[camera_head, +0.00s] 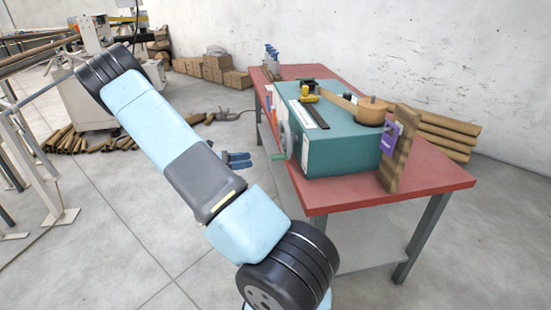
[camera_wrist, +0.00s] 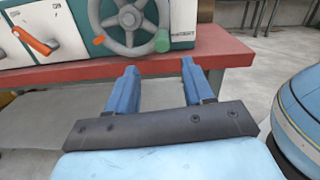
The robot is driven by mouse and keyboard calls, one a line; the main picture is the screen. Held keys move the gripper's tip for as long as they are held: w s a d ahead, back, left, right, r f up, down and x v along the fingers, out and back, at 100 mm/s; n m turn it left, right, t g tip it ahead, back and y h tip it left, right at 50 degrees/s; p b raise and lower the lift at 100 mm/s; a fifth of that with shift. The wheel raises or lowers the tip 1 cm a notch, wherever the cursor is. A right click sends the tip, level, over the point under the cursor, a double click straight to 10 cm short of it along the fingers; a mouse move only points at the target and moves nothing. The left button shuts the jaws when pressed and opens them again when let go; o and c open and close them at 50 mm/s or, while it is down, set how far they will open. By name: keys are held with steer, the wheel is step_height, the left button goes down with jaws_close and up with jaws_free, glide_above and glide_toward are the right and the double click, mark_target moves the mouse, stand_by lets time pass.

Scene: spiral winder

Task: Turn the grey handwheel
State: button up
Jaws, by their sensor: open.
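The grey handwheel (camera_wrist: 131,17) is on the front of the teal winder (camera_head: 341,143), at the top of the wrist view. It has a green handle (camera_wrist: 161,40) at its lower right. In the head view the wheel (camera_head: 283,131) is seen nearly edge-on, with the green handle low on it. My gripper (camera_wrist: 158,68) is open, with two blue fingers apart and nothing between them. In the wrist view the fingertips show below the wheel, over the table edge. In the head view my gripper (camera_head: 250,159) is left of the wheel, with a gap between.
The winder stands on a red table (camera_head: 432,176) with grey legs. An orange lever (camera_wrist: 35,41) is left of the wheel on the panel, and a small orange knob (camera_wrist: 98,40) shows beside the wheel's rim.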

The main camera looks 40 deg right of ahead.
mark_target(276, 156)
steer(key=x, duration=1.2)
steer(key=shift+s+d, duration=0.1)
steer(key=shift+d, duration=0.15)
jaws_close()
steer(key=shift+a, duration=0.1)
